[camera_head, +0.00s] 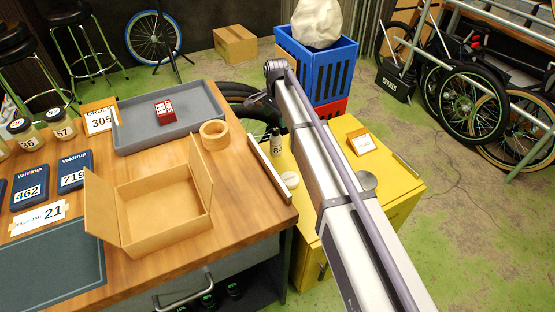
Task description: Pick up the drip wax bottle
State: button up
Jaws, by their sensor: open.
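A small dark bottle (275,141) with a white label stands upright on the yellow cabinet, close to the bench's right edge. Its label is only partly legible, so I cannot tell for sure that it is the drip wax bottle. My arm reaches up across the cabinet from the bottom of the view, just right of the bottle. My gripper cannot be made out; the far end of the arm shows only a grey joint.
The wooden bench (255,232) holds an open cardboard box (160,205), a grey tray (135,139) and a tape roll (214,134).

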aim_at(276, 137)
jog(key=shift+w+a+r+m, duration=0.1)
jog(key=shift+w+a+m, duration=0.15)
jog(key=shift+m, duration=0.25)
notch_tip(276, 137, down, 11)
jog(key=b, duration=1.1)
jog(key=shift+d+r, duration=0.1)
jog(key=shift+r, duration=0.05)
jog(key=c, duration=1.1)
jog(key=shift+o, duration=0.2)
notch_tip(276, 137, up, 10)
jog(key=p, duration=1.1)
jog(key=shift+r, duration=0.2)
